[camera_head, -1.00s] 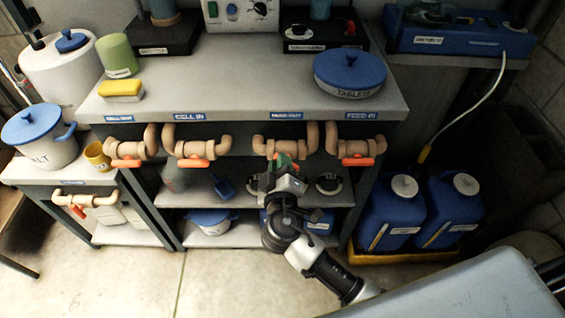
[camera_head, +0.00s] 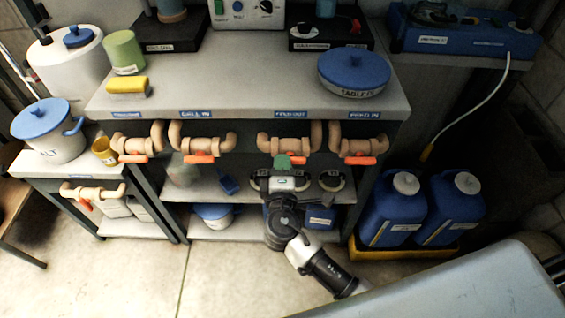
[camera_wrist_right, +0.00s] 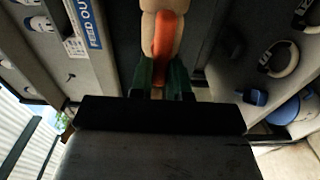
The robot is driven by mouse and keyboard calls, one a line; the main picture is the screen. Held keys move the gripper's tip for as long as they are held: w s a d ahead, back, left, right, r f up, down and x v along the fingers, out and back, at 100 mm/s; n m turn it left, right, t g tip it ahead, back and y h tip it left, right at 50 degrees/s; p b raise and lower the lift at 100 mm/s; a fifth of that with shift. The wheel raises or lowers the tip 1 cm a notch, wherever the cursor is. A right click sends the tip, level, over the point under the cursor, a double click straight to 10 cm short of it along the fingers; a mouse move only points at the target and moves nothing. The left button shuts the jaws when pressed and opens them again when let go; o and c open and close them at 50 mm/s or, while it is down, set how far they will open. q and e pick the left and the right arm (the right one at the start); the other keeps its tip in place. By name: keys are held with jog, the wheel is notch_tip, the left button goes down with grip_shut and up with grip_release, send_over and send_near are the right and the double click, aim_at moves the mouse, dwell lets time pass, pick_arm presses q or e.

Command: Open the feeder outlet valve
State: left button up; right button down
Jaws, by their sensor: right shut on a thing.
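The feeder outlet valve (camera_head: 266,143) is the tan pipe under the label reading FEED OUT, third from the left on the shelf front. Its orange handle (camera_wrist_right: 164,35) shows in the right wrist view between my green fingertips. In the head view my gripper hides most of this handle. My right gripper (camera_head: 283,160) is at the valve from the front and below, shut on the orange handle; its fingers also show in the right wrist view (camera_wrist_right: 166,76). My left gripper is not in view.
Similar valves with orange handles sit close by, the FEED IN valve (camera_head: 357,145) right and the CELL IN valve (camera_head: 200,143) left. The counter (camera_head: 240,88) overhangs them. Blue canisters (camera_head: 395,208) stand in a yellow tray (camera_head: 405,254) at the right. The floor at the left is clear.

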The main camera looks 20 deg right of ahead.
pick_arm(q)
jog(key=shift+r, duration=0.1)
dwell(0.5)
pick_arm(e)
jog(key=c, duration=1.1)
grip_release()
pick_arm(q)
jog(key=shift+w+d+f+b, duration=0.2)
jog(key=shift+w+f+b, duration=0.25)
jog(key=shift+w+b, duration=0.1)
pick_arm(e)
jog(key=v, duration=1)
jog(key=shift+s+a, duration=0.1)
jog(key=shift+s, duration=0.25)
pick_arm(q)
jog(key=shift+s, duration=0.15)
